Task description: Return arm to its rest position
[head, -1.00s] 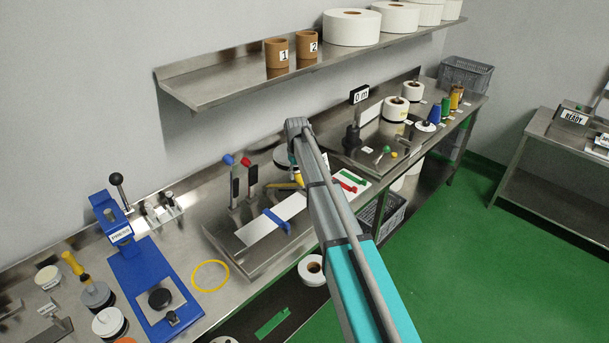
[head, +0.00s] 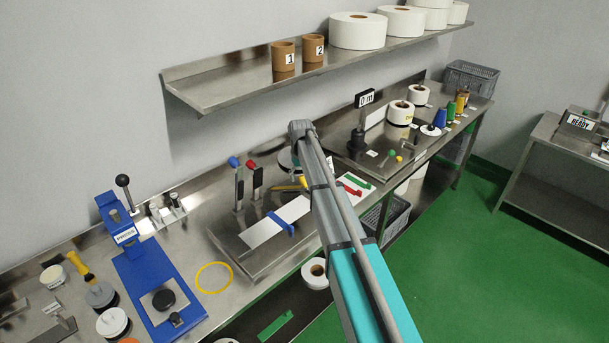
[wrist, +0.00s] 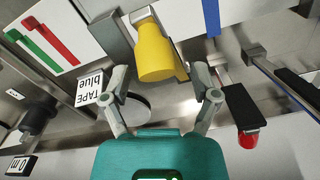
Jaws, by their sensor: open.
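My gripper (wrist: 162,75) is open in the wrist view, its two fingers apart on either side of a yellow block or handle (wrist: 158,50). Whether the fingers touch it I cannot tell. In the head view my arm (head: 338,210) reaches over the bench from the lower right. It hides my gripper and most of the yellow part (head: 304,182).
A steel fixture (head: 240,262) with red and blue levers stands left of my arm. A blue press (head: 150,290) stands further left. A wall shelf (head: 215,92) with rolls hangs above. The "0 m" display (head: 366,98) stands behind right.

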